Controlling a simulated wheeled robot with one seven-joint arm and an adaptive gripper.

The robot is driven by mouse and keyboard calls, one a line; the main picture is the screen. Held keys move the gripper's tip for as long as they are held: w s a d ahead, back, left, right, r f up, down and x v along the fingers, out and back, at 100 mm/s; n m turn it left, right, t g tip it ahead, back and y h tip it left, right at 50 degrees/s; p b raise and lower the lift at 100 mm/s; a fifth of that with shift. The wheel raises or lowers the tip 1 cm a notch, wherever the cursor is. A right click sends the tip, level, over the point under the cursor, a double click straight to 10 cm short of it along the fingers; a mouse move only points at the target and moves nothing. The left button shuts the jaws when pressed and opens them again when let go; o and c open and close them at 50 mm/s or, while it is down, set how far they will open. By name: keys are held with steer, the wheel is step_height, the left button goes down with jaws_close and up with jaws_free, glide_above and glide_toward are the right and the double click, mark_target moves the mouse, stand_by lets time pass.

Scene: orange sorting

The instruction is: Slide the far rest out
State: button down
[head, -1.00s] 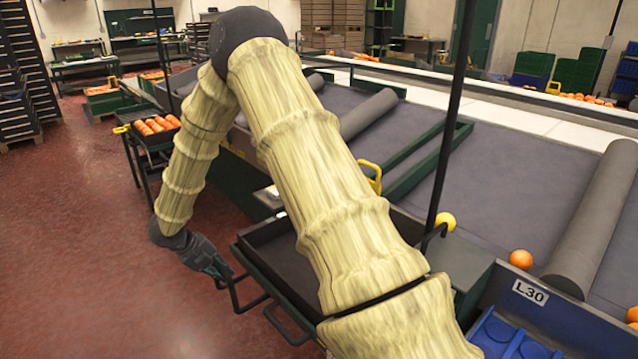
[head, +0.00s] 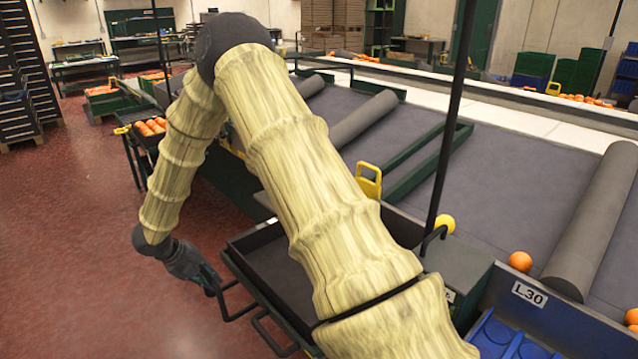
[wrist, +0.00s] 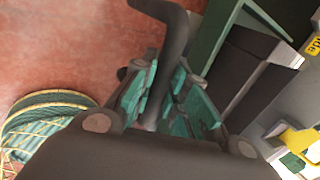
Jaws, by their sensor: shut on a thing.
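The far rest is a dark, shallow tray-like frame (head: 240,243) at the side of the sorting bench, left of the blue bin. A black bar handle (head: 236,313) sticks out from its outer edge, and a second bar handle (head: 268,333) sits nearer. My gripper (head: 213,284) is at the farther handle, low over the aisle. In the wrist view my gripper's teal fingers (wrist: 172,92) are closed around the dark handle bar (wrist: 172,45). The rest's green edge (wrist: 212,38) shows beside it. My arm hides part of the tray in the head view.
Open red floor (head: 80,260) lies left of the rest. A black post (head: 449,130) and a yellow handle (head: 369,182) stand behind it. A blue bin (head: 500,338) is at right. A green round thing with yellow netting (wrist: 42,125) shows in the wrist view.

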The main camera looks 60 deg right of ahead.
steer(key=shift+w+a+p, duration=0.15)
steer(key=shift+w+a, duration=0.1)
steer(key=shift+a, duration=0.7)
steer(key=shift+w+a+p, duration=0.2)
steer(key=shift+a, duration=0.75)
steer(key=shift+w+a+p, duration=0.15)
steer(key=shift+w+a, duration=0.1)
steer(key=shift+a, duration=0.7)
steer(key=c, duration=1)
jaws_free()
steer(key=shift+c, duration=0.2)
steer(key=shift+r, duration=0.1)
step_height(320, 180, up, 7)
steer(key=p, duration=0.5)
steer(key=shift+p, duration=0.3)
